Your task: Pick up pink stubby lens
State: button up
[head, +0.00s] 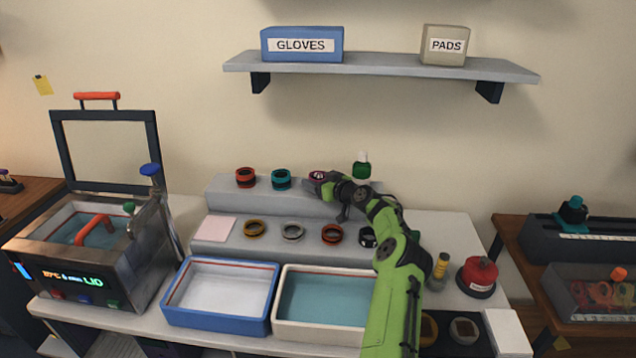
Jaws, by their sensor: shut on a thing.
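The pink stubby lens (317,175) is on the upper step of the grey stand, mostly hidden behind my gripper. My gripper (322,185) is at the lens and shut on it, with my green arm reaching up from the lower right. Whether the lens is lifted off the step cannot be told.
A red lens (245,177) and a teal lens (281,180) stand left of my gripper; a green-capped bottle (362,166) stands close on its right. A blue tray (172,307) and a cream tray (279,330) are in front.

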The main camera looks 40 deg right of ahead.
aim_at(318, 175)
jog(key=shift+c, duration=0.5)
notch_tip(318, 175, up, 10)
jog(key=shift+r+p, duration=0.1)
jog(key=shift+p, duration=0.55)
